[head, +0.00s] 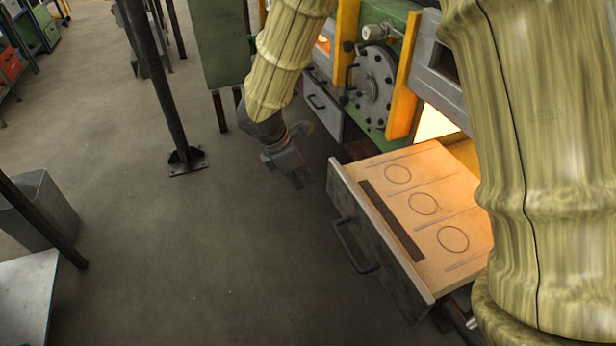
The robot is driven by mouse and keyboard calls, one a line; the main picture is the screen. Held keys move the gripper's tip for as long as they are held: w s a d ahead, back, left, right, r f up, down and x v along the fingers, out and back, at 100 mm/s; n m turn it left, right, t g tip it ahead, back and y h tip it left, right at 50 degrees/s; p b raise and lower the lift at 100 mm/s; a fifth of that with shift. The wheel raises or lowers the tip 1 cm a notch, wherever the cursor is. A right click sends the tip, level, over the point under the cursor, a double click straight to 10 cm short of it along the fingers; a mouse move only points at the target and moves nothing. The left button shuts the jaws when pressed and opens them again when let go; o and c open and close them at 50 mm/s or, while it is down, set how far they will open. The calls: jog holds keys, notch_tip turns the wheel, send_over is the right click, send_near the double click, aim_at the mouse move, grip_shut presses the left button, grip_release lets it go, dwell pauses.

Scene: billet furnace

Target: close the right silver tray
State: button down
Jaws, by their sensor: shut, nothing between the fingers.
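The right silver tray (372,247) is pulled out of the furnace at the right. It has a grey front with a dark bar handle (352,248) and a tan inner plate (425,205) marked with three circles. Its back part lies behind my arm at the right edge. My gripper (300,182) is shut and empty. It points down over the floor, left of the tray's far corner and apart from it.
The green furnace (388,22) has a round bolted hatch (374,85), orange posts and a glowing opening (435,124). A smaller drawer (323,104) sits at its left. A dark post (165,90) stands on the floor. A grey bin (38,215) is at left. The floor before the tray is clear.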

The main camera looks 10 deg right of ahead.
jog(key=w+d+f+p, duration=0.1)
jog(key=d+f+p, duration=0.1)
jog(key=d+f, duration=0.5)
jog(key=shift+f+p, duration=0.35)
jog(key=shift+f, duration=0.05)
dwell(0.3)
